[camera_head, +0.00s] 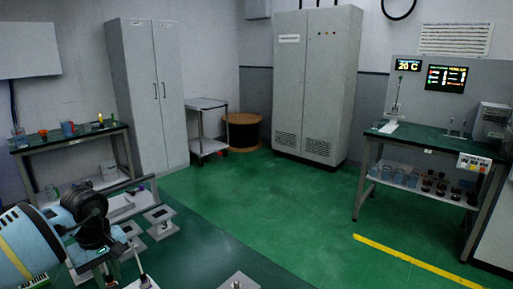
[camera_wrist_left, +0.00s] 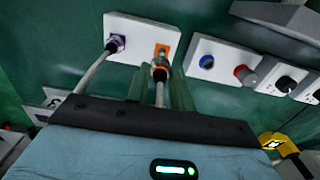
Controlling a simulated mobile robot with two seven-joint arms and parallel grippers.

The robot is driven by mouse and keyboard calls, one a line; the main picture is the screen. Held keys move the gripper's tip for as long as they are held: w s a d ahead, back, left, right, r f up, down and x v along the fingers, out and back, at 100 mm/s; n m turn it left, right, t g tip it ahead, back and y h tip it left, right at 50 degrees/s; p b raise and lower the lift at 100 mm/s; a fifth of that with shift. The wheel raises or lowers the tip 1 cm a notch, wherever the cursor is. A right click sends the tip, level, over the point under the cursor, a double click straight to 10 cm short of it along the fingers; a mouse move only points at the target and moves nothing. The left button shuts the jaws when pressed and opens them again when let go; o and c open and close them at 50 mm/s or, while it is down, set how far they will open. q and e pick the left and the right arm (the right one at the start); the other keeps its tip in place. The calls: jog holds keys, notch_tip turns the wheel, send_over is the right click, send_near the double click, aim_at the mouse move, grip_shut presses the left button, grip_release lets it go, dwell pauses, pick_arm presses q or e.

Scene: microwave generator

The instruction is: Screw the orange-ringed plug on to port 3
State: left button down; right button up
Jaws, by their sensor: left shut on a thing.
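In the left wrist view the orange-ringed plug (camera_wrist_left: 159,73), with a pale cable trailing back, is between the two green fingers of my left gripper (camera_wrist_left: 161,88), which is shut on it. Just beyond it is a metal port with an orange square surround (camera_wrist_left: 163,50) on a white panel (camera_wrist_left: 138,28). The plug end lies very close to this port; I cannot tell whether they touch. No port number is readable. A purple-ringed plug (camera_wrist_left: 116,43) with its own cable sits at the panel's left port. In the head view my left gripper (camera_head: 108,268) is at the lower left, its fingertips unclear.
A yellow-and-black object (camera_wrist_left: 273,141) is at the lower right. In the head view white blocks (camera_head: 160,217) stand near my arm; the green floor (camera_head: 250,200) beyond is open.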

pick_arm(q)
jog(key=shift+w+d+f, duration=0.1)
jog(key=shift+w+d, duration=0.05)
jog(key=shift+d, duration=0.95)
jog(key=shift+w+d+f, duration=0.1)
jog(key=shift+w+d, duration=0.05)
jog(key=shift+d, duration=0.9)
pick_arm(e)
jog(key=shift+r, duration=0.1)
pick_arm(q)
jog(key=shift+w+d+f, duration=0.1)
jog(key=shift+w+d, duration=0.05)
jog(key=shift+d, duration=1.1)
jog(key=shift+w+d+f, duration=0.1)
jog(key=shift+w+d, duration=0.05)
jog(key=shift+d, duration=1.1)
jog(key=shift+d, duration=0.1)
jog(key=shift+w+d+f+b, duration=0.1)
jog(key=shift+w+d+b, duration=0.05)
jog(key=shift+d, duration=1.05)
jog(key=shift+w+d+f+b, duration=0.1)
jog(key=shift+w+d+b, duration=0.05)
jog(key=shift+d, duration=1)
pick_arm(e)
jog(key=shift+s+f, duration=0.3)
jog(key=shift+f, duration=0.2)
